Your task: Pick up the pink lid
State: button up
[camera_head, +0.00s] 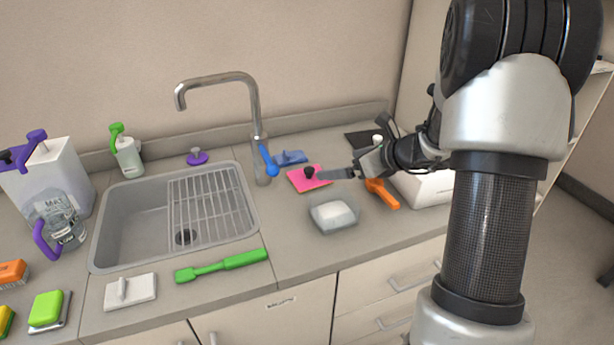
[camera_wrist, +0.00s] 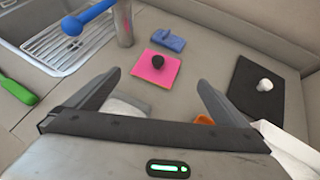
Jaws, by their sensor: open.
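The pink lid (camera_head: 299,181) is a flat pink square with a dark round knob on top. It lies on the counter right of the faucet. In the wrist view the pink lid (camera_wrist: 144,72) is ahead of the fingers, near the middle, with its knob fully visible. I cannot tell whether a finger touches the lid.
A blue item (camera_head: 291,158) lies behind the lid, with a blue-handled tool in a metal cup (camera_head: 262,172) to its left. A clear-lidded white container (camera_head: 333,214) is in front. An orange-handled tool (camera_head: 382,194) and a black mat (camera_wrist: 256,92) with a white knob are right.

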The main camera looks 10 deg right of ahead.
aim_at(310, 171)
jog(key=x, duration=1)
jog(key=shift+w+a+f+b, duration=0.15)
jog(key=shift+a+b, duration=0.1)
jog(key=shift+b, duration=0.05)
jog(key=shift+d+f+x, duration=0.1)
jog(key=shift+x, duration=1.25)
jog(key=shift+d+f+x, duration=0.1)
jog(key=shift+x, duration=1.2)
jog(key=c, duration=1)
